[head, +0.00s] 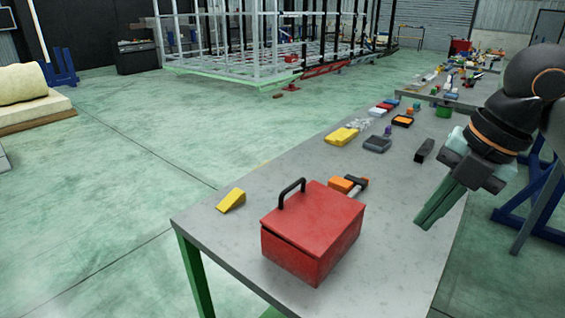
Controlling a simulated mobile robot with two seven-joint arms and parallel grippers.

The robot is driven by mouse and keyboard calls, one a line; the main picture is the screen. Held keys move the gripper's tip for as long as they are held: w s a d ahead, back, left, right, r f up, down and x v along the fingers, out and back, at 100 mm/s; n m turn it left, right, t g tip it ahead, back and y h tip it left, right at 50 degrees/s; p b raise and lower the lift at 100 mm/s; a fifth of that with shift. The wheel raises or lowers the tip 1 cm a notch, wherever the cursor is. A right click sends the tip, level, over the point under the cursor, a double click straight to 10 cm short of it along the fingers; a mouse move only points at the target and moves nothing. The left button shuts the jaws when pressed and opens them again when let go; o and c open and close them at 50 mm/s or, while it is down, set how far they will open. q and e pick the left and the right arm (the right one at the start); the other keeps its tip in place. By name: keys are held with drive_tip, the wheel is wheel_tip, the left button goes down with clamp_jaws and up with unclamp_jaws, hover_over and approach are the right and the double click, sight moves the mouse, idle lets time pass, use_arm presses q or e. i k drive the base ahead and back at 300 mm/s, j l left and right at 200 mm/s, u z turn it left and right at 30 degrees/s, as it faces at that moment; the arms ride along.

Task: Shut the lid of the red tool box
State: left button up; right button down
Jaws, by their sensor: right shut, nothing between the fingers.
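The red tool box (335,255) stands near the front end of the grey table. Its red lid (318,212) lies over the body, with a thin dark line along the left front edge. I cannot tell whether the lid is fully down. A black handle (292,191) stands up at the lid's far left edge. My right gripper (425,222) is shut and empty, pointing down above the table's right side. It is to the right of the tool box, apart from it. My left gripper is not in view.
On the table (230,256), a yellow wedge (231,200) lies left of the box, and an orange-and-black tool (347,185) lies just behind it. Several small items, including a yellow block (341,136) and a black block (424,150), lie farther back. The front right tabletop is bare.

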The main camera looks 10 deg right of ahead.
sight(315, 217)
drive_tip(key=i+j, duration=0.25)
drive_tip(key=i, duration=0.25)
drive_tip(key=i+j, duration=0.25)
drive_tip(key=i, duration=0.25)
